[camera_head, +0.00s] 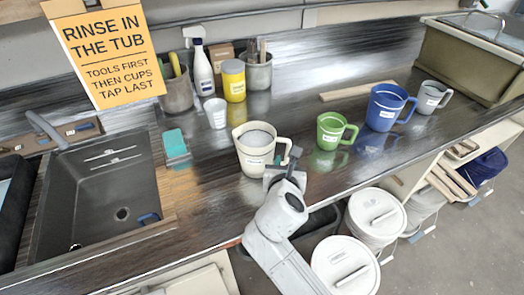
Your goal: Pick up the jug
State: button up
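Several handled jugs stand upright on the dark counter. A cream jug (254,160) with a white label and a grey inside is nearest to my gripper. A smaller green jug (328,132), a large blue jug (384,112) and a grey-white jug (427,101) stand in a row to its right. All have their handles toward the right. My gripper (284,168) is at the cream jug's right side, by its handle. My arm partly hides the fingers, so I cannot tell whether they touch or hold the handle.
A dark sink (95,195) is at the left, with a teal sponge (175,143) to its right. A small white cup (215,113), spray bottle (202,72), yellow jar (233,80) and tool pots stand behind. Lidded white buckets (345,268) sit below the front edge.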

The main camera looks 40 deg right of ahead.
aim_at(286, 161)
jog(key=shift+x, duration=3.1)
jog(key=shift+s+d+f, duration=0.1)
jog(key=shift+s+f, duration=0.05)
grip_shut()
jog(key=shift+p, duration=0.3)
